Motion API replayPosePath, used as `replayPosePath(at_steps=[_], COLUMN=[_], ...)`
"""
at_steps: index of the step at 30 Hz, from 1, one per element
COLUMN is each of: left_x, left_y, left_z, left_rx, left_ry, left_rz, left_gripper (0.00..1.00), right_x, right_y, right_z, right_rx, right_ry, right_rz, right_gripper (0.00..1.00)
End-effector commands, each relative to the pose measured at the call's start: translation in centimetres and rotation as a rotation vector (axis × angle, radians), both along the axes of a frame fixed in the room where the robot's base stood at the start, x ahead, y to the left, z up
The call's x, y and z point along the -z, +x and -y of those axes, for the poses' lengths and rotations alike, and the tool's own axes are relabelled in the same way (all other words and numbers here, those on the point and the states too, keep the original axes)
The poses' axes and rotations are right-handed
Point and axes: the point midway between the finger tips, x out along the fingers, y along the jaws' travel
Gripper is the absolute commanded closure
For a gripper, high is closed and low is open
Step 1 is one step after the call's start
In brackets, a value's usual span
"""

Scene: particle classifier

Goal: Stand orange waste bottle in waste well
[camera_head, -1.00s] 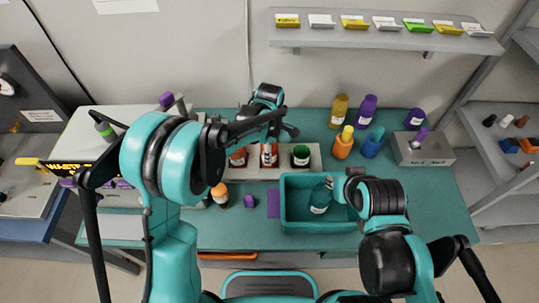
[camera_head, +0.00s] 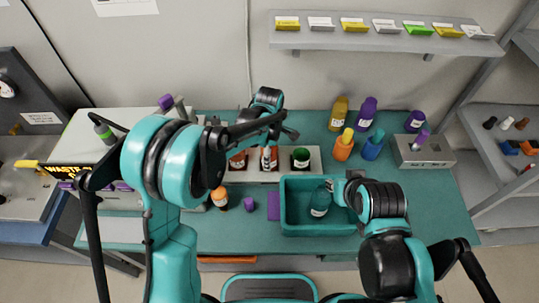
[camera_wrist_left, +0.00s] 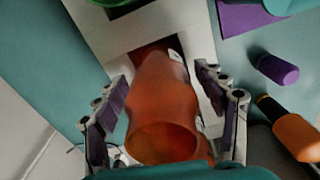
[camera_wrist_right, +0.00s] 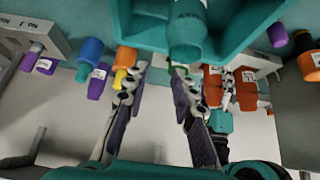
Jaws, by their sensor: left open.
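An orange waste bottle (camera_wrist_left: 160,100) stands in the middle well of the pale rack (camera_wrist_left: 85,22), its open mouth facing the left wrist camera. In the head view this bottle (camera_head: 268,159) is partly hidden under my left gripper (camera_head: 284,132). My left gripper (camera_wrist_left: 165,105) is open, with one finger on each side of the bottle and gaps showing beside it. My right gripper (camera_wrist_right: 157,88) is open and empty beside the teal tray (camera_wrist_right: 125,25). A teal bottle (camera_wrist_right: 187,30) is in that tray, beyond the right fingertips.
A small orange bottle with a dark band (camera_head: 219,196) and a purple cap (camera_head: 250,204) are in front of the rack. Several coloured bottles stand at the back right.

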Motion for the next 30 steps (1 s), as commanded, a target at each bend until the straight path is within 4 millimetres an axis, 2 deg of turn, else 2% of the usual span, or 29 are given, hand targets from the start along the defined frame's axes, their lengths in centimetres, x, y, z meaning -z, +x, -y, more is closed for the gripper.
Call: replayPosePath(at_steps=[9, 15, 20, 30], left_x=[-7.2, -10.3, -11.2, -11.2], left_y=[0.0, 0.0, 0.0, 0.0], left_z=[0.0, 0.0, 0.0, 0.0], left_rx=[0.000, 0.000, 0.000, 0.000], left_ry=[0.000, 0.000, 0.000, 0.000], left_rz=[0.000, 0.000, 0.000, 0.000], left_gripper=[0.29, 0.29, 0.29, 0.29], right_x=[-2.5, -3.3, -3.5, -3.4], right_y=[0.0, 0.0, 0.0, 0.0], right_z=[0.0, 0.0, 0.0, 0.0], right_rx=[0.000, 0.000, 0.000, 0.000], right_ry=[0.000, 0.000, 0.000, 0.000], right_rz=[0.000, 0.000, 0.000, 0.000], right_gripper=[0.74, 0.74, 0.74, 0.74])
